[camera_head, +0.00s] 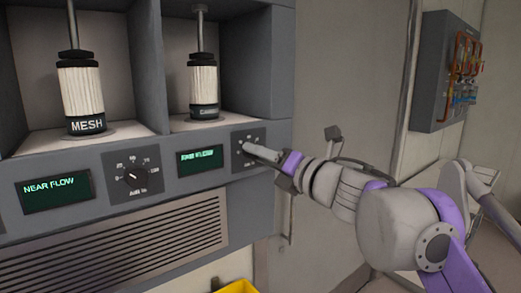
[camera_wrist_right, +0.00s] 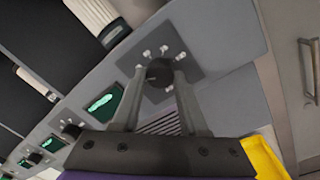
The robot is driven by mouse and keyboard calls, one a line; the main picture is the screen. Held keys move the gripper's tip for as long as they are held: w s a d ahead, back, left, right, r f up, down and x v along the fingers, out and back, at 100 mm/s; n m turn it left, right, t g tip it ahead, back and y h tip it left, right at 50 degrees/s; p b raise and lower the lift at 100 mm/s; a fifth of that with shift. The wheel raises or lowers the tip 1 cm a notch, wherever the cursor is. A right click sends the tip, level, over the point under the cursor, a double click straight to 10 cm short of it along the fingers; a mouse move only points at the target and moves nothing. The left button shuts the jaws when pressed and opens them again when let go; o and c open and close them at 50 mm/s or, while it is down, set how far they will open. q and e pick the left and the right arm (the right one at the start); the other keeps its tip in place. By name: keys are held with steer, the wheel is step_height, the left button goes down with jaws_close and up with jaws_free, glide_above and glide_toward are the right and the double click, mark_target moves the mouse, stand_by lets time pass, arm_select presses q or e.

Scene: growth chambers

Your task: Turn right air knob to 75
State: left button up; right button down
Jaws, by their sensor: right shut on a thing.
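The right air knob (camera_wrist_right: 159,73) is a small dark round knob on a dark dial plate (camera_head: 257,139) at the right end of the grey panel. My right gripper (camera_head: 247,147) reaches the dial from the right and covers most of the knob in the head view. In the right wrist view my right gripper (camera_wrist_right: 158,80) has its two fingers on either side of the knob, shut on it. White marks ring the knob, but their numbers are too small to read. My left gripper is not in view.
A left knob (camera_head: 132,177) sits between two green displays, one reading NEAR FLOW (camera_head: 55,190). Above are two bays with white cylinders, one labelled MESH (camera_head: 82,90). A vent grille (camera_head: 130,245) lies below. A yellow object (camera_head: 236,287) shows at the bottom edge.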

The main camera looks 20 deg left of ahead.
steer(key=m, duration=1)
steer(key=m+t+h, duration=0.1)
steer(key=m, duration=1)
steer(key=shift+s+a+r, duration=0.1)
steer(key=shift+m, duration=0.3)
steer(key=shift+c, duration=2.2)
jaws_free()
steer(key=b+v, duration=0.1)
steer(key=v, duration=0.9)
steer(key=shift+s+d+b, duration=0.25)
steer(key=shift+d+b, duration=0.05)
steer(key=shift+b, duration=0.1)
